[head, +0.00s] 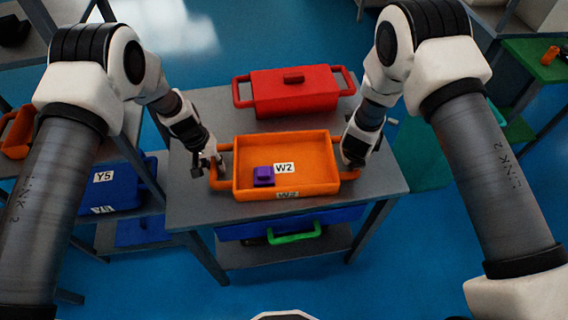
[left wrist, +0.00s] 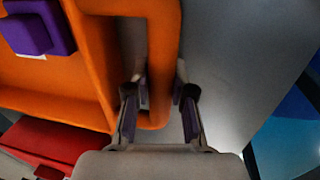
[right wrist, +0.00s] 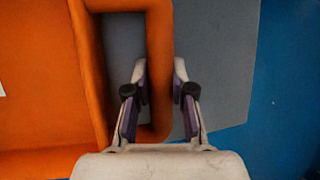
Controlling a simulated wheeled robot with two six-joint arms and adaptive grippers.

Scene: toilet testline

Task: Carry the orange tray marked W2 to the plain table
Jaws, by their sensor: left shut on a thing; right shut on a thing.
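The orange tray (head: 310,180) marked W2 is at the front of a grey table, with a purple block (head: 264,177) inside it at the left. I cannot tell whether the tray touches the tabletop. My left gripper (head: 208,170) is shut on the tray's left handle, and its fingers (left wrist: 160,105) stand on both sides of the handle bar in the left wrist view. My right gripper (right wrist: 160,95) is shut on the tray's right handle in the right wrist view. In the head view my right wrist hides part of that handle.
A blue bin marked Y5 (head: 115,187) stands on a shelf at the left. A blue bin with a green handle (head: 297,235) is below the tabletop. A green-topped table (head: 535,62) is at the far right.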

